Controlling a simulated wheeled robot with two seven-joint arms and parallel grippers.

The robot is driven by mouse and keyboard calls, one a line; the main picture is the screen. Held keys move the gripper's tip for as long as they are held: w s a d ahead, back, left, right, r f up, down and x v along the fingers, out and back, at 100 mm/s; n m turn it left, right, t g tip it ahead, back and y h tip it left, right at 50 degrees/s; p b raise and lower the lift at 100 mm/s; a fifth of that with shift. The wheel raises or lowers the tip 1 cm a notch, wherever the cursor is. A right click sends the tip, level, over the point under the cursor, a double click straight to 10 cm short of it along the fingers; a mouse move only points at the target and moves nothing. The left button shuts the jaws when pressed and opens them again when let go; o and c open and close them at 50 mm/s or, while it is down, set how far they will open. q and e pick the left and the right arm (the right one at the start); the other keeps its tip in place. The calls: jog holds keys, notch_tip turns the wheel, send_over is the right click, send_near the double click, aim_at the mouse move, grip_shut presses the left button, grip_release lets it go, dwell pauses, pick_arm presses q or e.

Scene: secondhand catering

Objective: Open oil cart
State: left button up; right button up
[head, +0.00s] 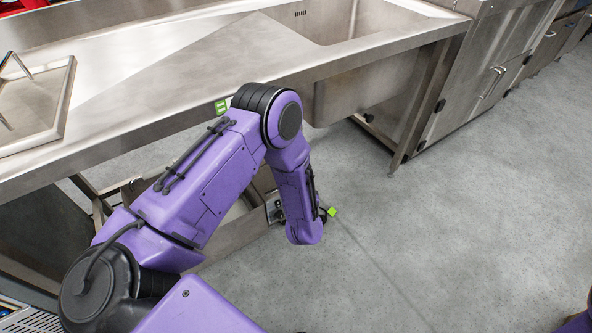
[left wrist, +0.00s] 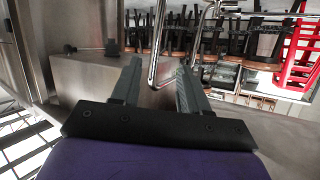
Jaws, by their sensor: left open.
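The oil cart appears to be the low steel box (head: 238,238) under the counter. My left arm hides much of it in the head view. In the left wrist view, a bent chrome bar (left wrist: 155,66), which looks like a handle, passes near and between the fingertips of my left gripper (left wrist: 160,84). The fingers are apart, and I cannot tell whether either touches the bar. A steel surface (left wrist: 82,78) lies beyond the left finger. In the head view the left gripper is mostly hidden beside my bent wrist. My right gripper is out of view.
A steel counter (head: 180,75) with a sink (head: 345,18) spans above my left arm. Its leg (head: 413,115) and steel cabinets (head: 490,75) stand to the right. A metal-framed tray (head: 35,105) sits at the counter's left. Grey floor (head: 430,230) is clear at right.

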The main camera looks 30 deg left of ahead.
pick_arm(q)
jog(key=w+a+f+n+y+b, duration=0.2)
jog(key=w+f+n+y+b, duration=0.3)
jog(key=w+b, duration=0.6)
jog(key=shift+m+g+y, duration=0.5)
jog(key=shift+m+y, duration=0.1)
jog(key=shift+y, duration=0.1)
jog(key=b+x, duration=0.1)
jog(key=x, duration=0.2)
jog(key=r+b+x, duration=0.1)
jog(key=x, duration=0.3)
jog(key=r+b+x, duration=0.1)
jog(key=b+x, duration=0.1)
jog(key=x, duration=0.1)
jog(key=shift+s+a, duration=0.25)
jog(key=shift+a, duration=0.25)
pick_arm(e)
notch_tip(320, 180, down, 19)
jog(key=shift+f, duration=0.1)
pick_arm(q)
grip_shut()
